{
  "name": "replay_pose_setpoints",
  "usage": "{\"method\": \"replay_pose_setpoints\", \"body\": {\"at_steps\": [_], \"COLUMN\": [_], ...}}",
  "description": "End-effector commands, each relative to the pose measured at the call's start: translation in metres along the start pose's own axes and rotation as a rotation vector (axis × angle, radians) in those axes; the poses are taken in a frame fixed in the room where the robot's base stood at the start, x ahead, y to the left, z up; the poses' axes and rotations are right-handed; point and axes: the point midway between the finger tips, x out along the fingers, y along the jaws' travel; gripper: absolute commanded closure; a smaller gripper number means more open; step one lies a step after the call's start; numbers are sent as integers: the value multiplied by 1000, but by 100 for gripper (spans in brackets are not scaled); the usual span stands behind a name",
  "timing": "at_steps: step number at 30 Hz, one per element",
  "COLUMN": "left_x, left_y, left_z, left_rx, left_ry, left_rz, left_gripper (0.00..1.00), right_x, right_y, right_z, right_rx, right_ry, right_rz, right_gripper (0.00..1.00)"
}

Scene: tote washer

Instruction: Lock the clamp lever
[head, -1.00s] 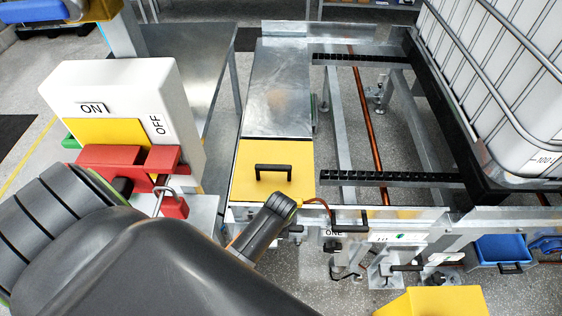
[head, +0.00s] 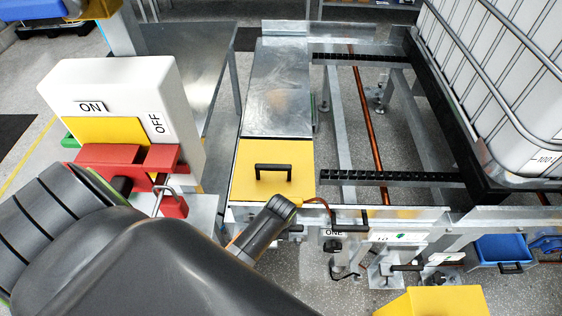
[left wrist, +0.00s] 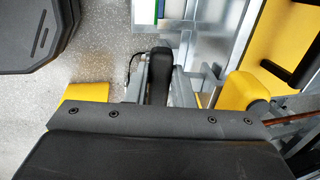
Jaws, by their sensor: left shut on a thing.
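The arm hides the fingers there. In the left wrist view my left gripper (left wrist: 160,80) is shut on an upright black lever handle (left wrist: 160,66), which stands between grey metal pieces. I take this to be the clamp lever; its base is hidden. Other black handles (head: 350,228) show along the frame front, near a label reading ONE. My right gripper is in neither view.
A yellow lid (head: 268,185) with a black handle lies behind my wrist. A white ON/OFF box (head: 172,88) with a red clamp (head: 125,160) stands at the left. A caged white tank (head: 510,85) is at the right. A yellow block (head: 435,302) stands in front.

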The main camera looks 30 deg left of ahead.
Motion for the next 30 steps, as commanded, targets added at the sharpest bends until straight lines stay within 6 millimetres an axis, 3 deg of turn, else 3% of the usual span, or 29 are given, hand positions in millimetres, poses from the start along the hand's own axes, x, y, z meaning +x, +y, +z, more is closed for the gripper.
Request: {"method": "replay_pose_setpoints", "body": {"at_steps": [14,30], "left_x": [-3,-2], "left_y": [3,14], "left_z": [0,-5], "left_rx": [-139,-631], "left_ry": [-2,-1], "left_rz": [2,2], "left_gripper": [100,100], "right_x": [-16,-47], "right_y": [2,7], "right_z": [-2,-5], "right_rx": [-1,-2], "right_ry": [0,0], "right_rz": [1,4], "right_gripper": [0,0]}}
